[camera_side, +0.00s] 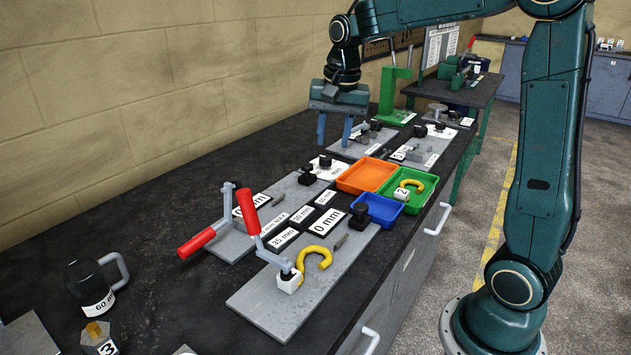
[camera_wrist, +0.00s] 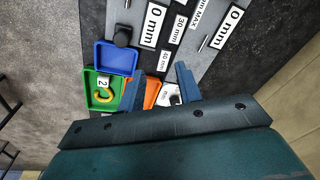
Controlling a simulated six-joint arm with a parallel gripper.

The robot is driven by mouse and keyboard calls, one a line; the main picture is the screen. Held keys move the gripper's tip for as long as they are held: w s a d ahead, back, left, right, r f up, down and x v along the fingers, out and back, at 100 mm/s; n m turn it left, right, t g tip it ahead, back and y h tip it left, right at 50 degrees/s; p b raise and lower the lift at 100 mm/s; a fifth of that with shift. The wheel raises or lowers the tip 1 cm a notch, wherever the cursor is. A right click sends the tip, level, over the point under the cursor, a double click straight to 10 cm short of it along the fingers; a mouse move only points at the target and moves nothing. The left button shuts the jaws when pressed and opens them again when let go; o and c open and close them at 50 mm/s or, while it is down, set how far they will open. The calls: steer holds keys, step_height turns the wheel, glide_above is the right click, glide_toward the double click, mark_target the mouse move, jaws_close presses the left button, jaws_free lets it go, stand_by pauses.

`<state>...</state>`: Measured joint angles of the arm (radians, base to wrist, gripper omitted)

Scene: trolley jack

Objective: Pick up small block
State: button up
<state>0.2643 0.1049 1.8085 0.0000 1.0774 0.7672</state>
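My gripper (camera_side: 334,130) hangs above the bench behind the trays, fingers pointing down, open and empty. In the wrist view my gripper (camera_wrist: 160,80) shows its two blue fingers apart. Several small blocks are in view, and I cannot tell which is meant. A black block (camera_side: 360,212) stands on the front grey plate beside the blue tray; it also shows in the wrist view (camera_wrist: 122,36). Another black block (camera_side: 307,178) stands on the rear plate, nearer my gripper. A small white block (camera_side: 290,281) sits under a red-handled crank on the front plate.
Blue (camera_side: 379,209), orange (camera_side: 365,175) and green (camera_side: 415,178) trays stand right of the plates; the green one holds a yellow hook and a "2" block. Red-handled cranks (camera_side: 250,212) rise from the plates.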

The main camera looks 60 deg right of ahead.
steer(key=w+d+f+m+g, duration=0.1)
steer(key=w+d+f+m, duration=0.4)
steer(key=w+d+f, duration=0.2)
steer(key=shift+d+f+g, duration=0.25)
steer(key=shift+d+g, duration=0.15)
steer(key=shift+d, duration=0.1)
steer(key=shift+f, duration=0.1)
glide_above(324, 198)
steer(key=shift+f, duration=4.2)
steer(key=shift+s+f, duration=0.1)
steer(key=shift+f, duration=2.5)
steer(key=c, duration=0.7)
steer(key=shift+r, duration=0.15)
